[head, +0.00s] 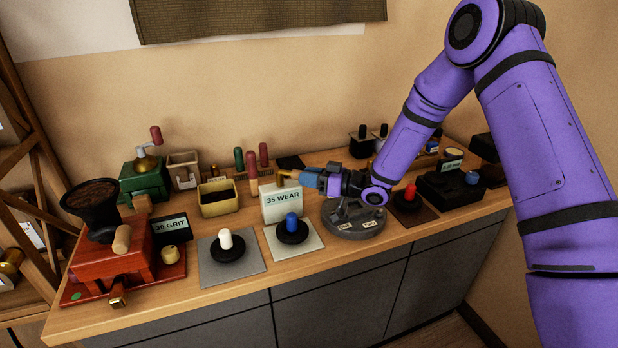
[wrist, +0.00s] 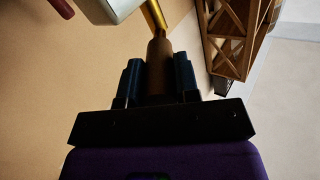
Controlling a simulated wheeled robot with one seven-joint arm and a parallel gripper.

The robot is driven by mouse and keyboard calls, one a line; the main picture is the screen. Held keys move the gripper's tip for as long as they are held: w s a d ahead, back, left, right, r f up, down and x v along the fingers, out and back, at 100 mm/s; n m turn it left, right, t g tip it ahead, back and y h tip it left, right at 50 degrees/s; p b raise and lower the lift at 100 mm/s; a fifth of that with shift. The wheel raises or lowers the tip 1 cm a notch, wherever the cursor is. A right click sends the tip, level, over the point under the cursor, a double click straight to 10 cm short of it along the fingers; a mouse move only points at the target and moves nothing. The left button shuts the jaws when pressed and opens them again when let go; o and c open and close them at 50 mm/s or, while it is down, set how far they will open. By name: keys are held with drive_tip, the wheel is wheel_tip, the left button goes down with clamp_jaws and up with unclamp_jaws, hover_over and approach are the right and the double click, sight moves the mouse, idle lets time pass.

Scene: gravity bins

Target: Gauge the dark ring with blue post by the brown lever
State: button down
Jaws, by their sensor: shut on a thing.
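The dark ring with blue post (head: 291,224) stands upright on a pale square plate (head: 303,249), directly in front of a white box marked "35 WEAR" (head: 282,201). My gripper (head: 306,179) is above and behind the ring, near the top right of that box. In the wrist view my gripper (wrist: 159,72) is shut on the brown lever (wrist: 160,58), with the grip between its two dark fingers. A brass rod (wrist: 153,18) runs on from the grip. In the head view my fingers mostly hide the lever. My gripper does not touch the ring.
A white-post ring (head: 226,241) sits on a grey plate to the left, a red-post ring (head: 408,198) to the right. A round grey fixture (head: 352,222) stands below my wrist. A red grinder (head: 112,258) fills the left end. A yellow bin (head: 217,200) stands behind.

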drive_tip(key=c, duration=0.8)
unclamp_jaws()
drive_tip(key=shift+c, duration=0.2)
drive_tip(key=v, duration=1)
drive_tip(key=shift+d, duration=0.35)
drive_tip(key=shift+s, duration=0.1)
